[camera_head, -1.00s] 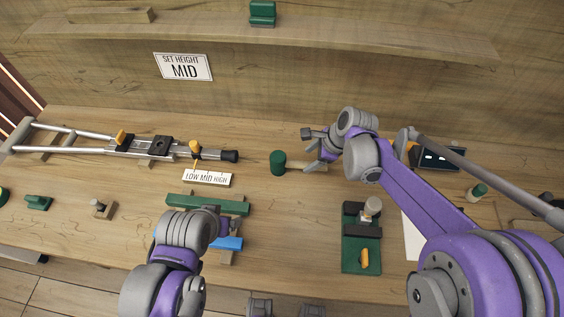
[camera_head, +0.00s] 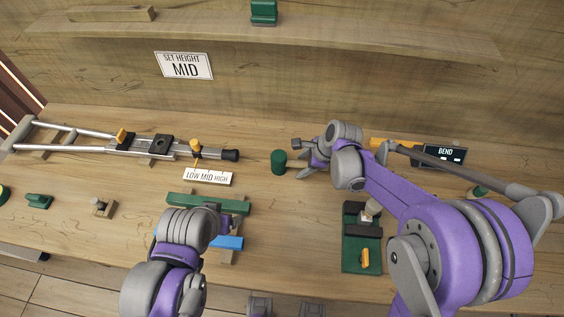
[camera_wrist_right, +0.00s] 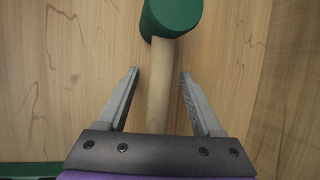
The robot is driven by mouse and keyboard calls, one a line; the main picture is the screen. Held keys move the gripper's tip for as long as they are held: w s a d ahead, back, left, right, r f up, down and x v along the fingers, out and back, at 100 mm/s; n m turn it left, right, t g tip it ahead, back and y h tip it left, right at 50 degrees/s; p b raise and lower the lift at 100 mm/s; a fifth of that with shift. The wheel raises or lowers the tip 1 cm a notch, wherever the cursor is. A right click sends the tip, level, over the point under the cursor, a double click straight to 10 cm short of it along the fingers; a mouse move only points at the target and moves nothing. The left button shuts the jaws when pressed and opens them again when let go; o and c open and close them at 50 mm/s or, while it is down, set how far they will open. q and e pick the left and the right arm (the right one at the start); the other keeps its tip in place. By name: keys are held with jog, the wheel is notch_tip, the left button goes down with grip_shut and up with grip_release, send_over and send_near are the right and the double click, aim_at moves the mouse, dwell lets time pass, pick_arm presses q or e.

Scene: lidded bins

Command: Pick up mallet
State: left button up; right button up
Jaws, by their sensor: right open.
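The mallet has a green cylindrical head (camera_head: 279,162) and a pale wooden handle, and lies on the wooden bench. My right gripper (camera_head: 302,158) is at the handle, just right of the head in the head view. In the right wrist view the gripper (camera_wrist_right: 158,88) is open, with one finger on each side of the handle (camera_wrist_right: 161,88) and a gap on both sides. The green head (camera_wrist_right: 172,14) lies beyond the fingertips. My left arm comes in at the lower middle; its gripper (camera_head: 212,220) is largely hidden behind the wrist, near a green bar.
A crutch (camera_head: 95,140) lies at the left behind a LOW MID HIGH label (camera_head: 207,177). A green fixture (camera_head: 362,240) stands in front of my right arm. A dark BEND sign (camera_head: 444,153) is at the right. The bench between crutch and mallet is clear.

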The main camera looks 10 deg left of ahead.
jog(key=shift+f, duration=0.2)
dwell(0.3)
grip_shut()
dwell(0.3)
